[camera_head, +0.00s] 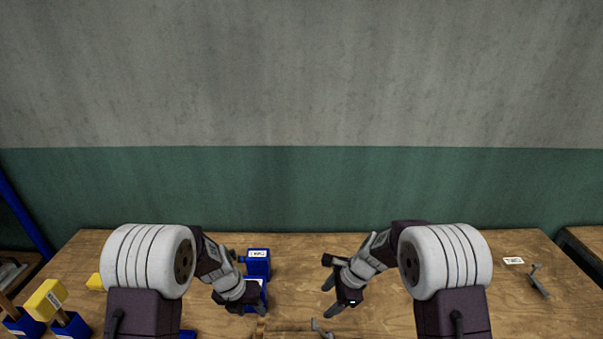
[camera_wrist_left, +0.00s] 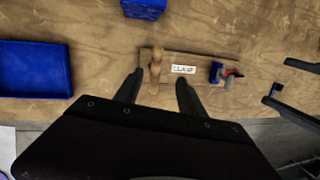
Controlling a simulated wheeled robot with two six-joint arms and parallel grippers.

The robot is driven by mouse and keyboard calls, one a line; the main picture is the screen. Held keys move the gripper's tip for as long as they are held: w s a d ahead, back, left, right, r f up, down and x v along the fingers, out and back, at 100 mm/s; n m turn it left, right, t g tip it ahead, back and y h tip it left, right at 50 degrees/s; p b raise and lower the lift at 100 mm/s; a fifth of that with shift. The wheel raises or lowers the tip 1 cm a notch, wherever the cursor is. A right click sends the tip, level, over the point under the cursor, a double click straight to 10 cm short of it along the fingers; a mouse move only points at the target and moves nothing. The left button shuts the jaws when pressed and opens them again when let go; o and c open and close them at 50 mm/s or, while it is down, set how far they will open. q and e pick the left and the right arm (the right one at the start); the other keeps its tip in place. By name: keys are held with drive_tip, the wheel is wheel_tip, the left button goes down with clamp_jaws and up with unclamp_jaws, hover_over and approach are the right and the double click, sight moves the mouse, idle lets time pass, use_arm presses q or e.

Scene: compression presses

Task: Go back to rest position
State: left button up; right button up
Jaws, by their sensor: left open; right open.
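My left gripper (camera_head: 255,306) is low over the wooden table, left of centre in the head view. In the left wrist view its two dark fingers (camera_wrist_left: 159,90) are spread apart and hold nothing. A wooden handle (camera_wrist_left: 155,72) on a wooden board appears between and beyond the fingertips; I cannot tell how close it is. My right gripper (camera_head: 331,298) is open and empty over the table, right of the left one. Dark fingers at the right of the left wrist view look like my right gripper (camera_wrist_left: 298,103).
Blue labelled blocks (camera_head: 258,263) stand beside my left gripper. A board label (camera_wrist_left: 184,69), a blue and red clamp (camera_wrist_left: 224,75) and a blue tray (camera_wrist_left: 35,70) show in the wrist view. Yellow and blue pieces (camera_head: 46,300) are far left. The right table area is mostly clear.

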use_arm(q)
drive_tip(key=s+a+m+y+b, duration=0.1)
drive_tip(key=s+m+b, duration=0.1)
drive_tip(key=s+m, duration=0.7)
drive_tip(key=s+a+m+b, duration=0.2)
drive_tip(key=s+m, duration=0.6)
drive_tip(key=m, duration=1.7)
drive_tip(key=shift+s+a+f+m+g+y+b, duration=0.35)
drive_tip(key=shift+f+m+g+y+b, duration=0.1)
drive_tip(key=shift+b, duration=0.15)
use_arm(e)
drive_tip(key=s+d+f+n+h, duration=0.1)
drive_tip(key=s+d+n+h, duration=0.1)
drive_tip(key=s+d+n, duration=0.3)
drive_tip(key=s+d+f+n+h, duration=0.2)
drive_tip(key=s+d+n, duration=0.3)
drive_tip(key=s+n, duration=0.7)
drive_tip(key=shift+s+f+g, duration=0.3)
drive_tip(key=shift+s, duration=0.9)
